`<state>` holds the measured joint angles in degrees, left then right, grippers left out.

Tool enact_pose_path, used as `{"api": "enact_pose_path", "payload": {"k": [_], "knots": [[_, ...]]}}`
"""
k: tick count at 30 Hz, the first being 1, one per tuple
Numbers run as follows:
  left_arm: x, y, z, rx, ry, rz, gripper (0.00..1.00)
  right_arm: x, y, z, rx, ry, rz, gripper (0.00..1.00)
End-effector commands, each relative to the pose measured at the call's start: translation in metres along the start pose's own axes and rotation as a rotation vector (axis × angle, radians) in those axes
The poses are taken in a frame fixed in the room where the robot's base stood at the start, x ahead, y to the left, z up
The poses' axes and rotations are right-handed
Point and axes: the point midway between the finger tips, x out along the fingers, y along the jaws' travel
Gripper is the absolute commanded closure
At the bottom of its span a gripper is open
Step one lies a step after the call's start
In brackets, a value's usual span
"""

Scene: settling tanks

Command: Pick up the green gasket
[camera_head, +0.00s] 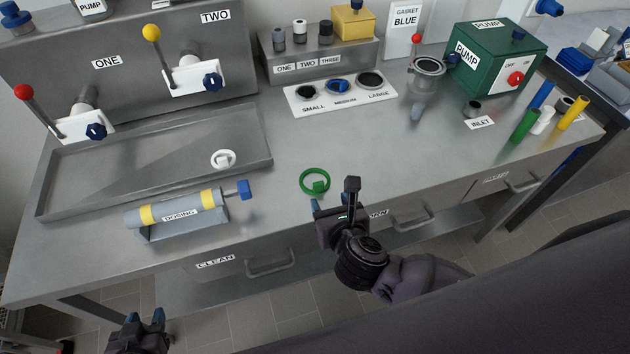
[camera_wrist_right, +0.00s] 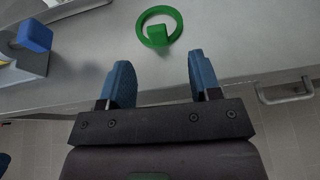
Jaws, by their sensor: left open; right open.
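The green gasket (camera_head: 303,183) is a flat ring with a raised tab, lying on the grey steel worktop near its front edge. In the right wrist view the green gasket (camera_wrist_right: 178,31) lies ahead of the fingertips, between their lines and apart from them. My right gripper (camera_head: 334,199) is close to the gasket on its near right side; its blue fingers (camera_wrist_right: 156,70) are spread and empty. My left gripper (camera_head: 146,321) is low at the bottom left, off the worktop's front, open, with its blue fingertips showing.
A grey dosing cylinder (camera_head: 180,214) with yellow bands and a blue knob stands left of the gasket. A shallow steel tray (camera_head: 60,198) holds a white ring (camera_head: 223,159). Small, medium and large holders (camera_head: 340,98) sit behind. Drawer handles (camera_head: 271,263) stick out below the front edge.

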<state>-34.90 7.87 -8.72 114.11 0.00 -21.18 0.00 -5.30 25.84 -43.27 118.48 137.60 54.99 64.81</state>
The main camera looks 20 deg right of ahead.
Motion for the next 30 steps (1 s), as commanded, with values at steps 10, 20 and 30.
{"api": "enact_pose_path", "payload": {"k": [10, 20, 30], "knots": [[0.003, -0.001, -0.002, 0.004, 0.006, -0.001, 0.57, 0.029, 0.001, 0.001, -0.003, -0.002, 0.001, 0.43], [0.004, -0.002, -0.004, 0.007, 0.01, 0.0, 0.57, 0.067, 0.005, 0.001, -0.005, -0.003, 0.0, 0.43], [0.004, -0.002, -0.003, 0.007, 0.009, 0.0, 0.57, 0.077, 0.005, 0.0, -0.003, -0.001, 0.001, 0.43]]}}
